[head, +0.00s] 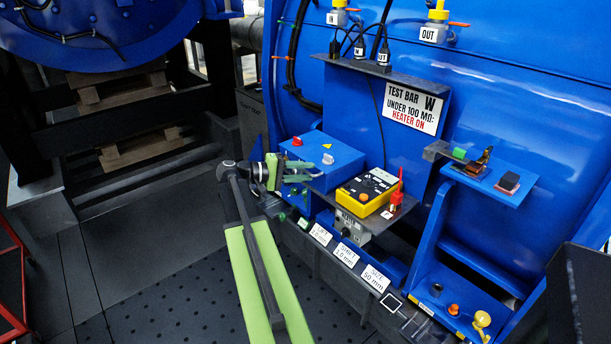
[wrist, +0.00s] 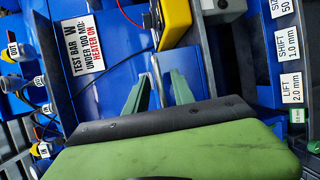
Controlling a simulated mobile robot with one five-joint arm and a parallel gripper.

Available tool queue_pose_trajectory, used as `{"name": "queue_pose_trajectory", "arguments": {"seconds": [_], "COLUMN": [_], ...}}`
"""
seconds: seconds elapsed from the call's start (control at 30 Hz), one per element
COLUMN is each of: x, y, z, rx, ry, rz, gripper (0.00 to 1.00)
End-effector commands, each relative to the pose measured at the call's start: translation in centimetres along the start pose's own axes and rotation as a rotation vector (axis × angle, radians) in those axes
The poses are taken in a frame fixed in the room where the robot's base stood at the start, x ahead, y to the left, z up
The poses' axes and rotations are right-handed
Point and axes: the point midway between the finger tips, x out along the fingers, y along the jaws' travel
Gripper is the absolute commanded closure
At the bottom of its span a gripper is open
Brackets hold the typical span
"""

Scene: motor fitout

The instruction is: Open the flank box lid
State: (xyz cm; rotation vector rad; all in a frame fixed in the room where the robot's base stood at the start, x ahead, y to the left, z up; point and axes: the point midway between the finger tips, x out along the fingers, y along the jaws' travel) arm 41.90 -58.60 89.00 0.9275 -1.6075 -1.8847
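A blue box (head: 335,157) with a closed flat top, a red knob (head: 296,141), a pale knob (head: 327,158) and a yellow warning triangle stands on the blue machine's flank; it looks like the flank box. My gripper (head: 302,172) is at its front left side in the head view, overlapping its front face. In the wrist view my two green fingers (wrist: 158,88) are apart, with a thin grey bar and blue surface showing beyond and between them. I cannot tell whether they touch the box. Nothing is seen held.
A yellow meter (head: 369,190) sits on a shelf right of the box, with a red clip (head: 397,198) beside it. White labels (head: 348,254) line the ledge below. A test bar sign (head: 412,107) is behind. Dark floor (head: 175,260) is clear at left.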

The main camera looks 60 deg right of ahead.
Motion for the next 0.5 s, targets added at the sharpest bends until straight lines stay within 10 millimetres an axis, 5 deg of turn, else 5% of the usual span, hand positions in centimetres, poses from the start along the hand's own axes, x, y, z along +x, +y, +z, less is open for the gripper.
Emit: {"name": "queue_pose_trajectory", "arguments": {"seconds": [0.33,0.5], "x": [0.54,0.55], "y": [0.03,0.02], "z": [0.01,0.02], "rx": [0.000,0.000], "ry": [0.000,-0.001], "rz": [0.000,0.000], "gripper": [0.71,0.94]}}
